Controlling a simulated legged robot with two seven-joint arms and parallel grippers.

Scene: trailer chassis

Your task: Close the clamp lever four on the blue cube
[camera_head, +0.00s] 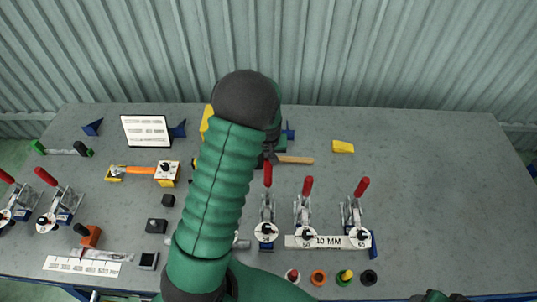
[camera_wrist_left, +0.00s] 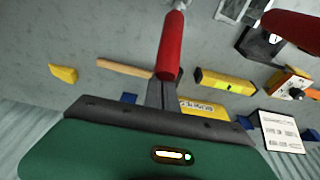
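Several toggle clamps with red lever handles stand on the grey table in the head view. Three are right of my arm: one close beside it (camera_head: 267,174), a middle one (camera_head: 307,187) and a right one (camera_head: 362,187). All three handles point up. A blue piece (camera_head: 373,244) shows at the right clamp's base. Two more clamps (camera_head: 46,178) stand at the far left. In the left wrist view a red handle (camera_wrist_left: 172,48) rises just beyond my left gripper's body (camera_wrist_left: 150,120).
A wooden-handled hammer (camera_head: 295,160), a yellow block (camera_head: 343,147) and a white sign (camera_head: 146,131) lie or stand toward the back. A long white label (camera_head: 325,242) runs before the right clamps. Several round buttons (camera_head: 318,278) line the front. The table's right side is clear.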

